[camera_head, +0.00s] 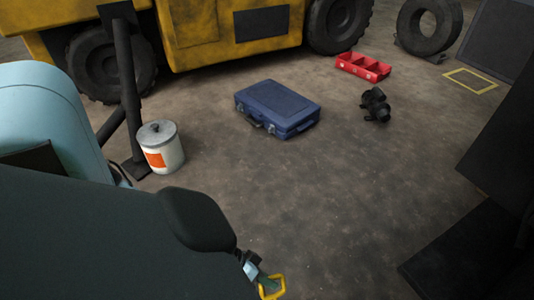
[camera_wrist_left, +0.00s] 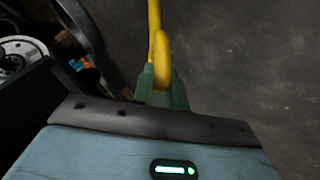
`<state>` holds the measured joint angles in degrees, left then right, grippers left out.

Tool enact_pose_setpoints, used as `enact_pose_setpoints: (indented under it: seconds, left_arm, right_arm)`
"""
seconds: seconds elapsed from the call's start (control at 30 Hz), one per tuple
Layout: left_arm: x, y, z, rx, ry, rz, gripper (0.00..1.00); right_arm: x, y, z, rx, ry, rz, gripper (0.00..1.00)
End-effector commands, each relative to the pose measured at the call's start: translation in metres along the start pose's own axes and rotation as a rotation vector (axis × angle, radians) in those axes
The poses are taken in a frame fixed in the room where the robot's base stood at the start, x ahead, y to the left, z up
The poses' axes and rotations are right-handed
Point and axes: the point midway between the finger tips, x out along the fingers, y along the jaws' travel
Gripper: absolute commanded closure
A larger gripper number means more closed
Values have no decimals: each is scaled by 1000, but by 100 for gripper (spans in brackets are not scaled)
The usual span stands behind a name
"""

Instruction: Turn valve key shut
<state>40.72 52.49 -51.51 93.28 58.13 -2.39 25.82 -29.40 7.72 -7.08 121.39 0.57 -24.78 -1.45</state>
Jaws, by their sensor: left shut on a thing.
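The yellow valve key (camera_head: 281,285) shows at the bottom of the head view as a small angular yellow loop. In the left wrist view the yellow key (camera_wrist_left: 162,48) appears as a bar with a rounded, thicker end between the green fingers. My left gripper (camera_head: 266,283) is shut on it, and its two green fingers (camera_wrist_left: 161,85) sit on either side of the yellow end. The valve itself cannot be made out, so the key's turn angle cannot be told. My right gripper is not in view.
A blue case (camera_head: 278,106), a white can with a lid (camera_head: 162,150), a red tray (camera_head: 362,67) and a black part (camera_head: 375,104) stand on the floor. The yellow forklift (camera_head: 190,35) is behind, with a loose tyre (camera_head: 428,27). Mid-floor is clear.

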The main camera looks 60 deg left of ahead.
Motion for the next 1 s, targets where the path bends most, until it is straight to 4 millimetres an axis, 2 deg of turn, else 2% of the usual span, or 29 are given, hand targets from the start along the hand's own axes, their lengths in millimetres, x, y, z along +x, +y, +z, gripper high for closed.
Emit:
enact_pose_setpoints:
  seconds: [0.3, 0.33, 0.47, 0.77, 0.87, 1.0]
  left_arm:
    - [1, 1, 0, -1, 0, 1, 100]
    - [1, 1, 0, -1, 0, 1, 81]
    - [1, 1, 0, -1, 0, 1, 64]
    - [-1, 0, 0, -1, 0, 0, 64]
    - [-9, 0, 0, 0, -1, -1, 64]
    - [-31, 1, -1, 2, -1, -1, 64]
  right_arm:
    - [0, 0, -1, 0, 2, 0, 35]
    - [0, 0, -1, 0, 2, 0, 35]
    - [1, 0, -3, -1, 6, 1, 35]
    - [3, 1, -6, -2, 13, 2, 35]
    - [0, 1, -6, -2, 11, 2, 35]
    - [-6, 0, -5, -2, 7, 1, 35]
